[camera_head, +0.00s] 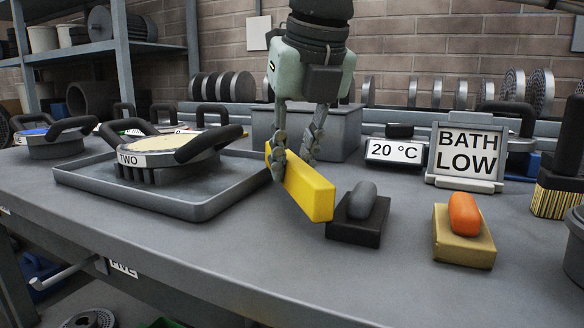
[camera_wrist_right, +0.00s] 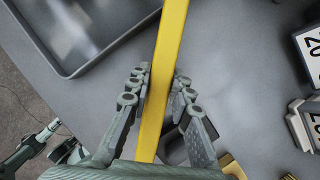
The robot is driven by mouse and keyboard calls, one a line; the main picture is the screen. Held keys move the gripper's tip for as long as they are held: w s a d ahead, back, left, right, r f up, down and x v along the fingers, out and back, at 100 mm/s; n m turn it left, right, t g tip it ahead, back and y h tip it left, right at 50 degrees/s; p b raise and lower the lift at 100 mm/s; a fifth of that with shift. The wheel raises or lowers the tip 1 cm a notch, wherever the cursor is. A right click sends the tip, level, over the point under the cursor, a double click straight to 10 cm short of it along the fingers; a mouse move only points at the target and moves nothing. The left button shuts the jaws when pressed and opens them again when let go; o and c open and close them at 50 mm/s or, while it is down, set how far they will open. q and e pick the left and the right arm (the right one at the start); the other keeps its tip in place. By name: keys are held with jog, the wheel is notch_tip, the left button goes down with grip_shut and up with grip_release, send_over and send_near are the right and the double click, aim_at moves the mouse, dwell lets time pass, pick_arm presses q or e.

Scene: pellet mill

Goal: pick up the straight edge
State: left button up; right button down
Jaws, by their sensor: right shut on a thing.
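The straight edge is a long yellow bar (camera_head: 306,190) at the middle of the bench in the head view. My right gripper (camera_head: 290,160) comes down from above and is shut on it, with a finger on each side. In the right wrist view the yellow bar (camera_wrist_right: 165,55) runs lengthwise between the fingers of the right gripper (camera_wrist_right: 160,88). Its near end in the head view is close to a dark block with a grey grip. I cannot tell whether its underside touches the bench. My left gripper does not show in the head view.
A grey tray (camera_head: 77,181) holding a pan labelled TWO (camera_head: 165,160) stands left of the bar. The dark block (camera_head: 355,233) and a tan block with an orange grip (camera_head: 463,240) stand right. Behind are a grey box (camera_head: 335,135) and a BATH LOW sign (camera_head: 467,150). The front bench is clear.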

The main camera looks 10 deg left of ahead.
aim_at(292, 158)
jog(key=shift+r, duration=0.1)
jog(key=shift+r, duration=0.6)
notch_tip(292, 158, up, 3)
jog(key=shift+f, duration=0.1)
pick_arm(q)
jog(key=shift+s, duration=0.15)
pick_arm(e)
jog(key=s+a+r, duration=0.7)
jog(key=a, duration=0.2)
jog(key=shift+a, duration=0.15)
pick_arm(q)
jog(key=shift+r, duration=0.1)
